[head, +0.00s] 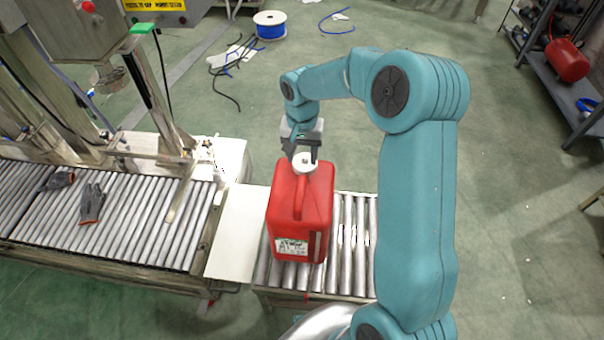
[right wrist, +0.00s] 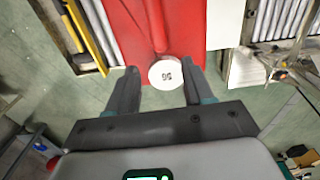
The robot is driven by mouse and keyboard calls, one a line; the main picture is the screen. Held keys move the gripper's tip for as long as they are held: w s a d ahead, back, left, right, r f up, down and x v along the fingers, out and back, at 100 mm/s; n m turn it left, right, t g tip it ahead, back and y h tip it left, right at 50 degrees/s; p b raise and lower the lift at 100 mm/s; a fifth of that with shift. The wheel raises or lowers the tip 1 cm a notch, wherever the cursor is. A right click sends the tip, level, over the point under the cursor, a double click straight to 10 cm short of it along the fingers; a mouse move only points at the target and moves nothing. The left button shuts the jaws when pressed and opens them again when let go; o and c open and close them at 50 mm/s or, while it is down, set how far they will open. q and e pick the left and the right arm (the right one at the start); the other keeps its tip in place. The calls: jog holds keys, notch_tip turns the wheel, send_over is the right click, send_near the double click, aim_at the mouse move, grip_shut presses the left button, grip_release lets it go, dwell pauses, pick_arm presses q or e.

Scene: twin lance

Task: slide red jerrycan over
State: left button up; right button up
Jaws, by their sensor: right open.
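The red jerrycan (head: 302,217) stands upright on the short roller section (head: 350,240) in the head view, close to a pale flat plate (head: 238,232) on its left. Its white cap (head: 303,161) is at the far end of its top. My right gripper (head: 302,158) is at the cap, coming from the far side. In the right wrist view the fingers of my right gripper (right wrist: 160,82) are open, one on each side of the white cap (right wrist: 165,73), with gaps visible. The jerrycan's red top (right wrist: 155,30) lies beyond them. My left gripper is not in view.
A longer roller conveyor (head: 130,220) lies to the left, across the pale plate, with grey gloves (head: 92,203) on it. A machine frame stands behind it. A cable spool (head: 270,24) and loose cables lie on the floor. Shelving (head: 560,75) stands at the right.

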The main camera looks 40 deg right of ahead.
aim_at(302, 175)
notch_tip(302, 175, down, 10)
jog(key=shift+r, duration=0.1)
dwell(0.4)
grip_shut()
dwell(1.2)
